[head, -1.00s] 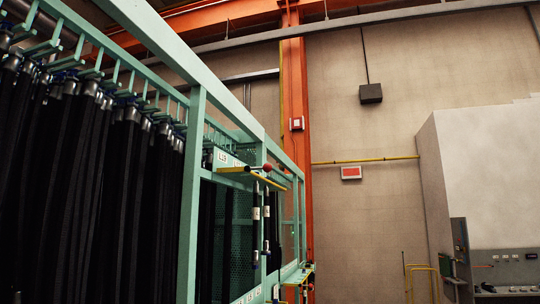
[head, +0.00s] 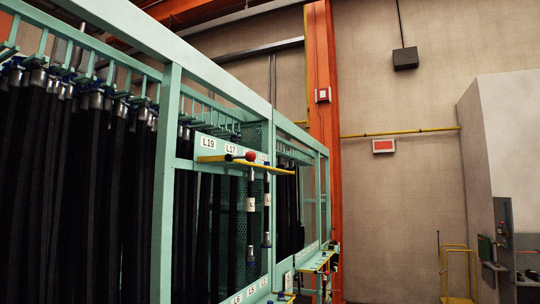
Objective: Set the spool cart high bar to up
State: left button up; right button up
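I cannot surely pick out the spool cart or its high bar. A yellow tubular frame (head: 458,272) stands at the far right bottom of the head view, small and cut off by the lower edge; I cannot tell whether it belongs to a cart. A yellow bar (head: 225,162) with a red ball knob (head: 251,156) sticks out from the green rack, with two short dark hoses hanging by it. Neither of my grippers shows.
The green rack (head: 170,170) with many black hanging hoses (head: 45,190) fills the left side. An orange column (head: 323,130) stands behind its far end. A pale cabinet (head: 505,140) with a control panel is at the right. The middle right looks open; the floor is hidden.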

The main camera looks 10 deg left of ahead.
aim_at(251, 156)
jog(key=i+l, duration=0.35)
jog(key=i, duration=0.25)
jog(key=i+l+u, duration=0.1)
jog(key=i+l, duration=0.3)
jog(key=i, duration=0.15)
jog(key=i+l, duration=0.4)
jog(key=i, duration=0.15)
jog(key=i+j+u, duration=0.05)
